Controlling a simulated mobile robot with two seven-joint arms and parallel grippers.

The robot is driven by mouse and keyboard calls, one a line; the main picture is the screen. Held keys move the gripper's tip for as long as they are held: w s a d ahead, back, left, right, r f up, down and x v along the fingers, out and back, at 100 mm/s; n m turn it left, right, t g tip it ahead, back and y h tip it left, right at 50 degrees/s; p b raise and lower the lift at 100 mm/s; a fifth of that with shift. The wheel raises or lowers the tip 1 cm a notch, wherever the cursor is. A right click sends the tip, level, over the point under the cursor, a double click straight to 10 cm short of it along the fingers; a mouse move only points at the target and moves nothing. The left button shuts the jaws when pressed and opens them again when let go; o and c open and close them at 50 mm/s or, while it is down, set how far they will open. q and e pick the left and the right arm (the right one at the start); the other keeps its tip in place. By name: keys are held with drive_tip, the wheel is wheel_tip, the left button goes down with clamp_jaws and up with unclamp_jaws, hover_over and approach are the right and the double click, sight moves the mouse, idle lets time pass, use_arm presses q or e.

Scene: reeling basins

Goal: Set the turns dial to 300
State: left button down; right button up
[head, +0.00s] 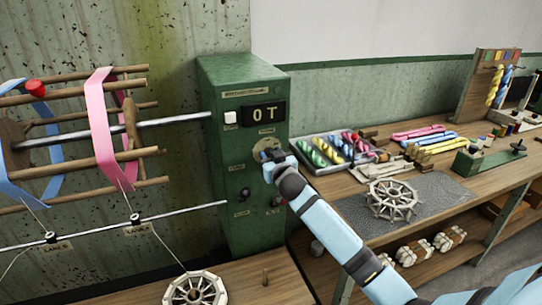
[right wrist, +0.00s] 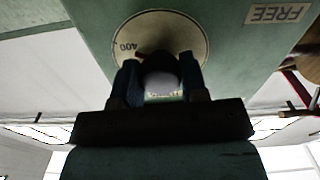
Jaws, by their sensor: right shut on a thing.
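The green control box (head: 237,185) stands at the middle of the head view, its display (head: 264,114) reading "0 T". The pale round turns dial (head: 264,146) is on its front, partly hidden by my right gripper (head: 271,168). My right gripper (right wrist: 160,80) is shut on the dark dial knob (right wrist: 160,58). A small reddish mark (right wrist: 141,55) shows beside the knob on the 400 side; its exact reading is unclear. My left gripper is out of view.
A dark knob (head: 245,194) sits lower on the box, and a "FREE" label (right wrist: 277,12) shows in the wrist view. The reel (head: 130,130) with pink and blue bands stands left. A workbench (head: 440,200) with skeins and a spoked wheel (head: 393,200) is at right.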

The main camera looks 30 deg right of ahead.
drive_tip(key=n+p, duration=0.1)
drive_tip(key=n, duration=0.2)
drive_tip(key=shift+r+p, duration=0.15)
drive_tip(key=shift+p, duration=0.15)
drive_tip(key=n+p, duration=0.2)
drive_tip(key=n, duration=0.3)
drive_tip(key=shift+n+p, duration=0.35)
drive_tip(key=shift+n, duration=1.25)
drive_tip(key=o, duration=0.9)
drive_tip(key=shift+o, duration=0.2)
